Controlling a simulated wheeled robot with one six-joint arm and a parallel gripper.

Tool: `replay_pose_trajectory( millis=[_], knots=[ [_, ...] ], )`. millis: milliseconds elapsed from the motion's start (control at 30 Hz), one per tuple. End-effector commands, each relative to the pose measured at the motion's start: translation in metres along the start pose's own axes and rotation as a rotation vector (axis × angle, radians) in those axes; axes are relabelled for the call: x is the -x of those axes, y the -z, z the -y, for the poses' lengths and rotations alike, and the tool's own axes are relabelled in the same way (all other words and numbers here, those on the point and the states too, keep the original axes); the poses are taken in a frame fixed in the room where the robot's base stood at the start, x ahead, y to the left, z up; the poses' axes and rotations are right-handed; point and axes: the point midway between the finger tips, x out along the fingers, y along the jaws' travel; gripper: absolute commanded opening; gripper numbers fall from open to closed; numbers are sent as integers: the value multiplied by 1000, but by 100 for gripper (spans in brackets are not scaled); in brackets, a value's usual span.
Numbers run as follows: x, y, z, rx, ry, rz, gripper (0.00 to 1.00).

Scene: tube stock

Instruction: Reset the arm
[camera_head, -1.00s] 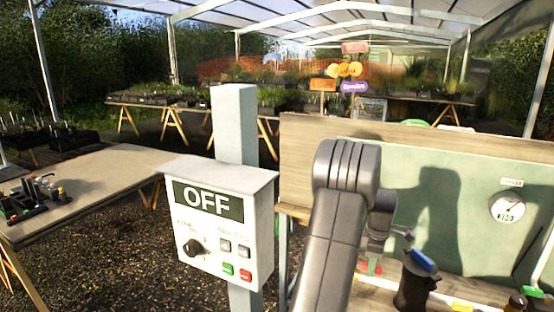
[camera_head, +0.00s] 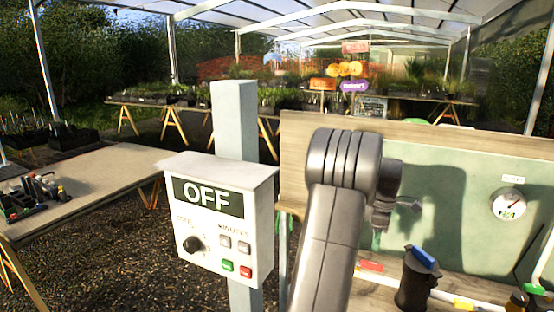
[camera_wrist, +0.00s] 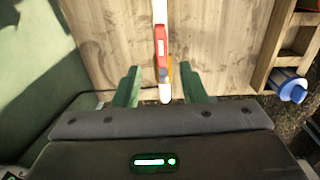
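My arm's grey links rise in the front middle of the head view. My gripper (camera_wrist: 161,86) shows in the wrist view as two green fingers standing well apart, with nothing held between them. In the head view, part of a green finger (camera_head: 376,241) shows below the wrist, above the bench; the rest is hidden by the arm. A white tube with a red band (camera_wrist: 161,45) lies on the wooden bench below, seen through the gap between the fingers.
A control box reading OFF (camera_head: 208,199) stands on a post left of my arm. A dark container with a blue top (camera_head: 417,275) stands on the bench. A green panel with a round gauge (camera_head: 509,204) backs it. A wooden rack (camera_wrist: 297,42) is at the right of the wrist view.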

Motion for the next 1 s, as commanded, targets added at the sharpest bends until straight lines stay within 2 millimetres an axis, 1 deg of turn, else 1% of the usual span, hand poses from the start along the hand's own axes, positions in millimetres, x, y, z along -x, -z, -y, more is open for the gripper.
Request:
replay_pose_trajectory(
  millis=[100, 267, 900, 967, 1000],
  knots=[
    [24, 0, -1, 0, -5, 0, 38],
    [57, 0, 0, 0, -5, 0, 38],
    [-72, 0, 1, -1, 6, 0, 38],
    [-84, 0, 2, -1, 6, 0, 38],
    [-83, 0, 3, -27, 2, 0, 38]
  ],
)
